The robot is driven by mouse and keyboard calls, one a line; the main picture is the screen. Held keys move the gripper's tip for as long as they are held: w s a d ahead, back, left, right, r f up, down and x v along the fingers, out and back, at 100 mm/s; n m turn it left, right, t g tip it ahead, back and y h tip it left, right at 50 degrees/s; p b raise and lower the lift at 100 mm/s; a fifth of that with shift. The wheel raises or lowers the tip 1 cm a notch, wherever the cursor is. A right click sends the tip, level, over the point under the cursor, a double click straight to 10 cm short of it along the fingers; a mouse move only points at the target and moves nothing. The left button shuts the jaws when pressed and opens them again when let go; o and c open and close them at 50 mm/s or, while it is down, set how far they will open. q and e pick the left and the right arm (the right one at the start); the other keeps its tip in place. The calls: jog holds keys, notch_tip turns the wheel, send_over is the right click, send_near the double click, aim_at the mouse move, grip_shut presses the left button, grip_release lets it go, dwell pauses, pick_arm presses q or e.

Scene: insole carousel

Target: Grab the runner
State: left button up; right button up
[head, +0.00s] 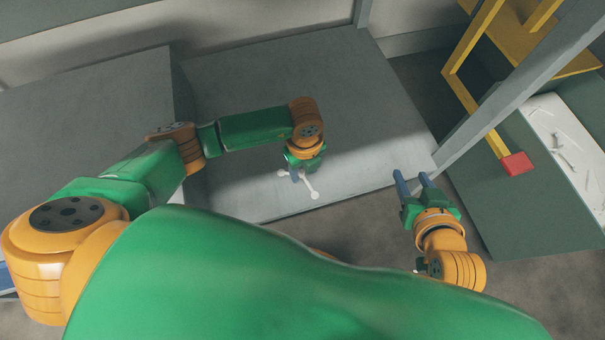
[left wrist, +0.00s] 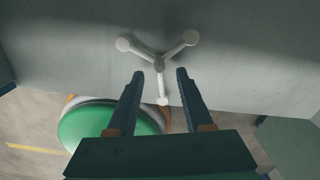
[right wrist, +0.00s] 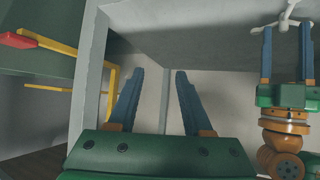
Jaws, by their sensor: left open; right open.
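The runner is a white three-armed piece with round knobs on its arm ends; it shows in the head view (head: 313,193), partly hidden by my left gripper (head: 295,175). In the left wrist view the runner (left wrist: 158,64) lies against a grey surface, and one arm points down between the open fingers of my left gripper (left wrist: 160,75). I see no finger closed on it. The right wrist view shows the runner (right wrist: 285,22) at the top right, by the left fingertips. My right gripper (head: 410,175) is open and empty, apart from the runner, off the grey table's right side.
The grey table (head: 240,90) is mostly clear. A grey post (head: 500,95) rises at its right corner. Beyond it are a yellow frame with a red block (head: 517,163) and a green bench with a white tray (head: 545,115) of small pieces.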

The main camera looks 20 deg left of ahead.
aim_at(305, 179)
pick_arm(q)
notch_tip(305, 179, down, 2)
jog(key=shift+f+b, duration=0.25)
jog(key=shift+b, duration=0.3)
grip_shut()
pick_arm(e)
jog(key=w+a+r+t+y, duration=0.1)
jog(key=w+r+t, duration=0.3)
jog(key=r, duration=0.4)
jog(key=shift+a+r+t+y, duration=0.4)
jog(key=shift+a+t, duration=0.1)
jog(key=shift+t, duration=0.3)
